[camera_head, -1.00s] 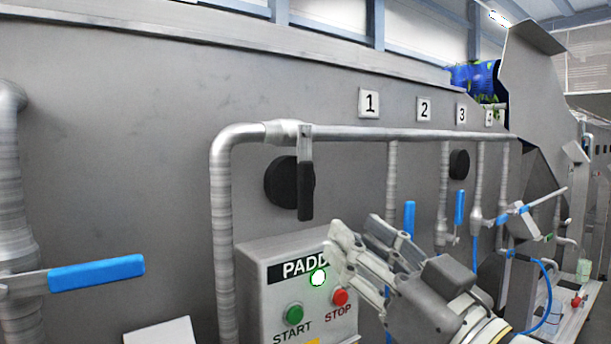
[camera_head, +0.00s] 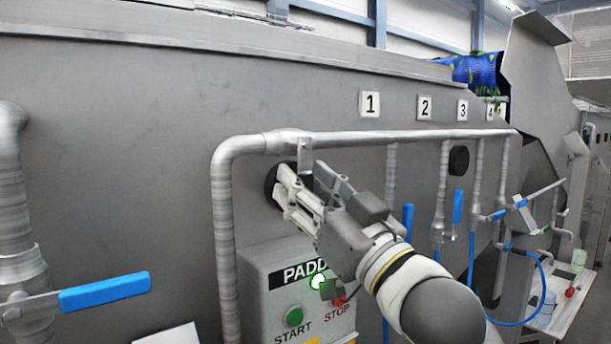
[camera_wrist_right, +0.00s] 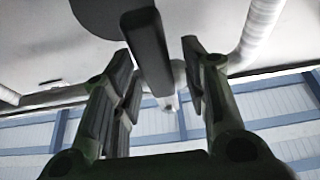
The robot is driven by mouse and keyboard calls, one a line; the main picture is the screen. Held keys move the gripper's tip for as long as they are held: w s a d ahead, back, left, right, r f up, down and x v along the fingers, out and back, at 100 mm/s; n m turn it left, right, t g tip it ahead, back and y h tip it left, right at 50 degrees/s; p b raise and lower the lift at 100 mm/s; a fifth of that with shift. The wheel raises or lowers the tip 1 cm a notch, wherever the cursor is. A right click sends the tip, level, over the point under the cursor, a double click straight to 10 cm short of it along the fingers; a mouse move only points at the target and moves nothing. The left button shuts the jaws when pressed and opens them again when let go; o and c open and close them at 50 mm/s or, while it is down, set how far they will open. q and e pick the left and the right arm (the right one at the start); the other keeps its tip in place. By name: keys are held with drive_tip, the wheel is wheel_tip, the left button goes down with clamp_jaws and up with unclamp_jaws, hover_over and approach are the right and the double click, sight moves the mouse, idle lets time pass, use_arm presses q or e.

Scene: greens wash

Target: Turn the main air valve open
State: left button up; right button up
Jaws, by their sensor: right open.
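The main air valve's lever hangs down from the horizontal pipe (camera_head: 370,136). Its metal upper part (camera_head: 304,152) shows in the head view, and my right gripper hides the black grip below. In the right wrist view the black handle (camera_wrist_right: 148,45) stands between the two fingers. My right gripper (camera_head: 300,172) is open at the handle, with a finger on each side and gaps visible in the right wrist view. My left gripper is not in view.
The PADD control box (camera_head: 255,300) with green START and red STOP buttons sits just below my right gripper. A blue-handled valve (camera_head: 105,292) is at the left, and several more blue handles (camera_head: 457,206) are at the right. A round black disc lies behind the lever.

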drive_tip(key=shift+w+a, duration=0.1)
drive_tip(key=shift+w, duration=0.05)
drive_tip(key=shift+c, duration=0.3)
clamp_jaws()
